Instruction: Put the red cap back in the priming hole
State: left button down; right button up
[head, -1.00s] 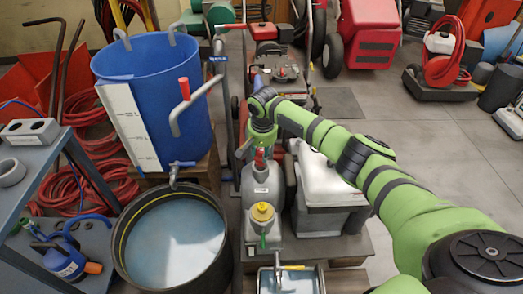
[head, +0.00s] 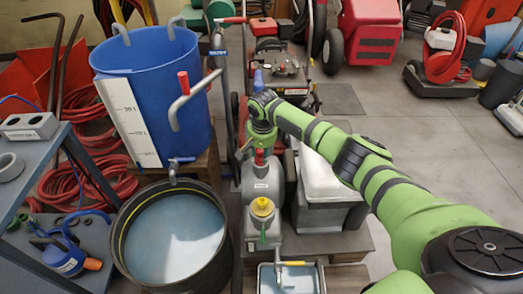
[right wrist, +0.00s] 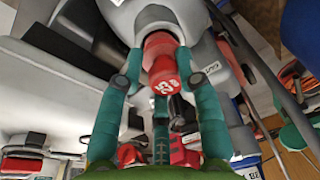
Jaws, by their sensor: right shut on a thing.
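The red cap (right wrist: 164,68) sits between the teal fingers of my right gripper (right wrist: 160,70), which is shut on it. In the head view the red cap (head: 259,157) shows just under the right gripper (head: 260,146), at the top of a grey rounded housing (head: 262,183). In the right wrist view the cap is in line with the top of the grey housing (right wrist: 200,55). The priming hole itself is hidden, and I cannot tell whether the cap is seated in it. My left gripper is not in view.
A yellow cap (head: 262,206) tops the nearer part of the grey unit. A black tub (head: 123,240) of water and a blue barrel (head: 150,80) stand to the left. A grey-white box (head: 322,183) is close on the right. Open floor (head: 440,150) lies farther right.

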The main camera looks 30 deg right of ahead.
jog(key=shift+f, duration=0.8)
jog(key=o, duration=1.2)
jog(key=shift+r, duration=0.1)
